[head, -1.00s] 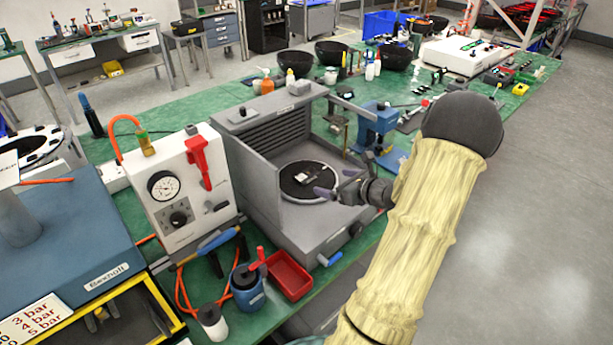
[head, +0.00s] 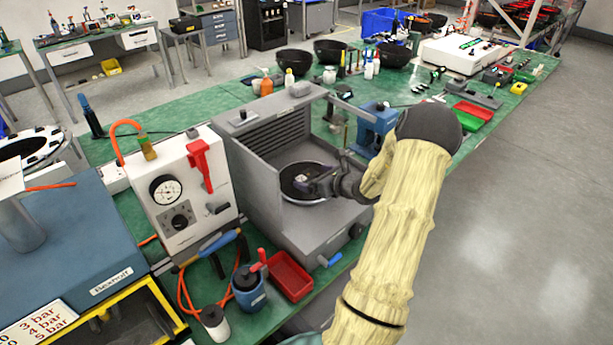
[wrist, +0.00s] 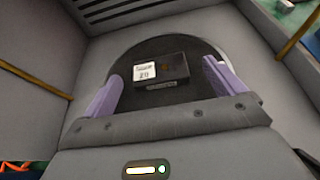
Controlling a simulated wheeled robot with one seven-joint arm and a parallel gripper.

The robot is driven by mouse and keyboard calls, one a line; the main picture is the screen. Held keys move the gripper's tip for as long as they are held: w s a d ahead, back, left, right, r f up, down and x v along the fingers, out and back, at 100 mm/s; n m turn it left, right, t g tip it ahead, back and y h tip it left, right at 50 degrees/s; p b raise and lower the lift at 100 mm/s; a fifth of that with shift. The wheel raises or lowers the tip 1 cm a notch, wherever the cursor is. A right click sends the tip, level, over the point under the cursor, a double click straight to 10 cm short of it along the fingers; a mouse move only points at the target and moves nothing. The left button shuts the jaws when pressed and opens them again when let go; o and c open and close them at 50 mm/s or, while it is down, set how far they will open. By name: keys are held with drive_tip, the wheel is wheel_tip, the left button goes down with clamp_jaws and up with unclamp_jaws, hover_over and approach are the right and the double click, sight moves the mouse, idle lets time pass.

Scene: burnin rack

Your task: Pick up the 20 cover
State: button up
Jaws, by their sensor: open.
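The 20 cover (wrist: 160,74) is a small black block with a white label reading 20. In the wrist view it lies on a round dark disc (wrist: 203,54) inside the grey box-shaped machine. My gripper (wrist: 163,88) is open, with its two purple fingers apart on the left and right of the cover. No contact between fingers and cover shows. In the head view my gripper (head: 312,187) reaches into the grey machine (head: 270,205) over the disc (head: 292,178). There the gripper largely hides the cover.
The machine's side walls stand close on both sides of my gripper. A white gauge box (head: 178,190) stands left of the machine. A red tray (head: 290,276) and a blue can (head: 248,288) sit in front. A blue press (head: 372,130) stands behind to the right.

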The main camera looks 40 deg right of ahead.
sight(303, 173)
drive_tip(key=x, duration=0.3)
drive_tip(key=shift+a+r+p, duration=0.25)
drive_tip(key=shift+a+p, duration=0.05)
drive_tip(key=shift+w+f, duration=0.15)
drive_tip(key=shift+w, duration=0.1)
drive_tip(key=shift+s+d, duration=0.2)
drive_tip(key=shift+d, duration=0.1)
drive_tip(key=shift+a, duration=0.1)
drive_tip(key=shift+w, duration=0.1)
drive_tip(key=c, duration=1.1)
drive_tip(key=shift+o, duration=0.2)
wheel_tip(303, 173, up, 10)
drive_tip(key=shift+b, duration=0.45)
